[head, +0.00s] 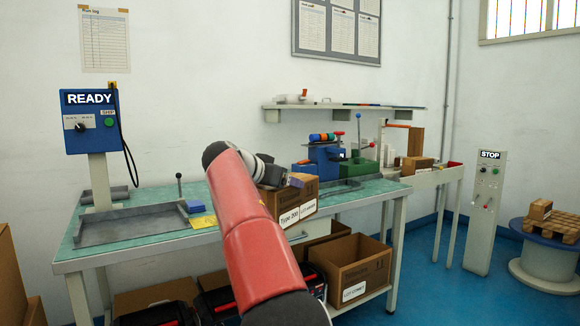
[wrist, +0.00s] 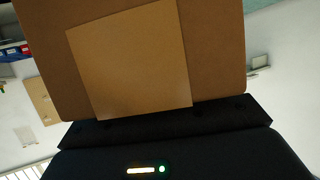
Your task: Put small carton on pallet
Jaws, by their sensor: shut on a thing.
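A small cardboard carton (head: 298,204) with white labels, one reading "Type 200", is at my gripper (head: 282,182) over the front of the green bench. The arm hides part of it, and I cannot tell whether it touches the bench. In the wrist view the carton (wrist: 215,60) fills the upper middle, with a lighter square patch on its face, against the dark gripper. My gripper is shut on it.
The bench (head: 150,250) holds a grey tray (head: 130,224) and a blue-and-green fixture (head: 330,160). An open carton (head: 352,270) sits on its lower shelf. A side table (head: 432,177) and the STOP post (head: 484,215) stand between bench and pallet. Blue floor is clear at right.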

